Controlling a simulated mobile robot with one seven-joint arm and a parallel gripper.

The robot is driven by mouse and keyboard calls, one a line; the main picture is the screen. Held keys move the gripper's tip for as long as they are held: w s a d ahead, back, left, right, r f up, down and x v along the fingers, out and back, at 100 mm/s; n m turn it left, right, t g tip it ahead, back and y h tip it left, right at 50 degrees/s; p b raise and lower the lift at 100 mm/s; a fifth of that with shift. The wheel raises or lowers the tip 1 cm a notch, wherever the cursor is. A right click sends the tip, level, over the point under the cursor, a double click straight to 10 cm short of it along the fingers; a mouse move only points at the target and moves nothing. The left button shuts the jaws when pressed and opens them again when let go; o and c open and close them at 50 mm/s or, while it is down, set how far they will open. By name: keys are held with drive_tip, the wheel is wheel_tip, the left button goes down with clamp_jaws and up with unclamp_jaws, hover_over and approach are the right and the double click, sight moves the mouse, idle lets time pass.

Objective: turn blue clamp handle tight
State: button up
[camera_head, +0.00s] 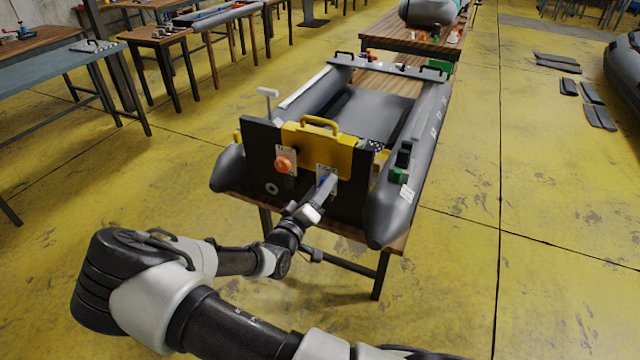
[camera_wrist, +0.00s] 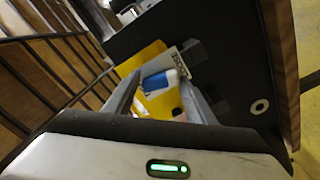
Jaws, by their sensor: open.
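The blue clamp handle (camera_wrist: 160,80) sits on a pale plate (camera_wrist: 181,60) on the boat's dark transom. In the wrist view it lies between the two fingers of my gripper (camera_wrist: 158,92), near their tips. The fingers are open, with one on each side of it. I cannot tell whether either finger touches it. In the head view my gripper (camera_head: 325,184) reaches the plate right of centre on the transom, and only a little blue (camera_head: 322,181) shows beside it. A yellow pad (camera_head: 330,139) with a handle is over the transom's top edge.
An orange-red knob (camera_head: 284,164) on its own plate is left of my gripper. The grey inflatable boat (camera_head: 429,127) rests on a wooden table (camera_head: 395,243). A black and green fitting (camera_head: 401,165) is on the right tube.

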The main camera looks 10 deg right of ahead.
drive_tip(key=n+p, duration=0.7)
drive_tip(key=n, duration=1.6)
clamp_jaws()
idle(0.5)
